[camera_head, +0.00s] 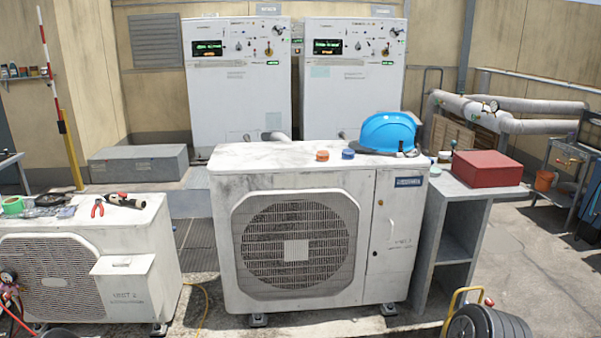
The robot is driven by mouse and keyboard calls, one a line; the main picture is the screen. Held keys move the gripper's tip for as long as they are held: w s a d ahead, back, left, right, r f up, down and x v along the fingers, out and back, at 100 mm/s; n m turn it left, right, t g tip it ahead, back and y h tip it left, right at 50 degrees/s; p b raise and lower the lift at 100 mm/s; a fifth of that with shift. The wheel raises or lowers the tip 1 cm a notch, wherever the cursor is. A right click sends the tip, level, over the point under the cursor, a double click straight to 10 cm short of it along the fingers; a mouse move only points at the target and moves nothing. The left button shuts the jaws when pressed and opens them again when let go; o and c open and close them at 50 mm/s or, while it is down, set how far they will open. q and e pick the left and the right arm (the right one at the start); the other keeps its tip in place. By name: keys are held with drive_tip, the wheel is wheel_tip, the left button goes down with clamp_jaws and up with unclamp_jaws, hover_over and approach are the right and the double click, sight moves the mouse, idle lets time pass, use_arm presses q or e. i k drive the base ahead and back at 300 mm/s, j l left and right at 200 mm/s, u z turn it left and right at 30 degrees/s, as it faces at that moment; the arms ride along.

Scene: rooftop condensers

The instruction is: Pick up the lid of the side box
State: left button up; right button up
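A small white side box (134,292) is on the front right of the low white condenser at the left, with printed lettering on its face. Its pale lid (123,265) lies on top of the box, looking slightly wider than the box body. I cannot tell whether the lid is fastened. Neither of my grippers is in view.
Red-handled pliers (97,208), a black-and-red tool (125,201) and green tape (13,205) lie on the left condenser (50,275). A larger condenser (300,165) with a blue helmet (388,133) stands at centre. A red box (487,168) rests on a grey stand (460,200).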

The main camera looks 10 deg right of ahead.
sight(133, 264)
drive_tip(key=j+z, duration=0.1)
drive_tip(key=z, duration=0.2)
drive_tip(key=j+z, duration=0.15)
drive_tip(key=z, duration=0.15)
drive_tip(key=j+z, duration=0.25)
drive_tip(key=j, duration=0.45)
drive_tip(key=j+z, duration=0.2)
drive_tip(key=j, duration=0.5)
drive_tip(key=k+j+z, duration=0.1)
drive_tip(key=j+z, duration=0.15)
drive_tip(key=j, duration=0.45)
drive_tip(key=k+j, duration=0.1)
drive_tip(key=j, duration=1)
drive_tip(key=k+j, duration=0.15)
drive_tip(key=j, duration=0.4)
